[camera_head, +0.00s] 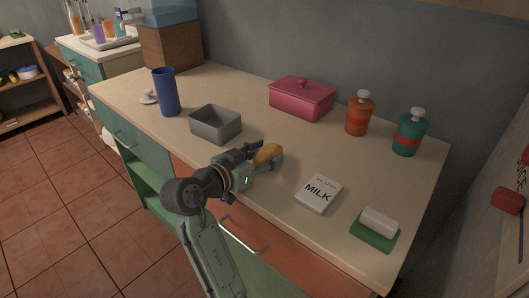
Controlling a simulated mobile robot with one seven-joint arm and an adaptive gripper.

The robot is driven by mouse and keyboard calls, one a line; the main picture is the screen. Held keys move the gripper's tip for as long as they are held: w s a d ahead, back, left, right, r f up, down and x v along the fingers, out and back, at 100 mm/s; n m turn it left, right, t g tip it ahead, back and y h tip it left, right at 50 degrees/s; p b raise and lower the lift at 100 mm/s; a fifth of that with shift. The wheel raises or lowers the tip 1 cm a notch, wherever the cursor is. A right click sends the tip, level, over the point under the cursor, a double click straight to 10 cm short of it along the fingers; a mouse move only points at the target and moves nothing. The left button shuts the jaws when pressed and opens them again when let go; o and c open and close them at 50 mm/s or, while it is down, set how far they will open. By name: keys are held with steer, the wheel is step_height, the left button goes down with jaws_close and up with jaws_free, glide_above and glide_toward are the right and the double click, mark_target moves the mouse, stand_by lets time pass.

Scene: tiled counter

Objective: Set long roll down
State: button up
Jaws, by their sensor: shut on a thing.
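The long roll (267,154) is a golden-brown bread roll. My gripper (268,158) is around it, shut on it, near the front middle of the counter. Part of the roll is hidden by the gripper. I cannot tell whether the roll touches the counter top (250,123) or is held a little above it.
A grey open bin (216,124) stands left of my gripper, with a tall blue cup (166,92) beyond it. A milk carton (319,194) lies to the right, then a green dish with a white block (375,229). A pink lidded box (301,98) and two pump bottles (360,113) (410,132) stand behind.

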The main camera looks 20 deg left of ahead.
steer(key=shift+f, duration=0.1)
steer(key=shift+f, duration=0.15)
steer(key=o, duration=1.1)
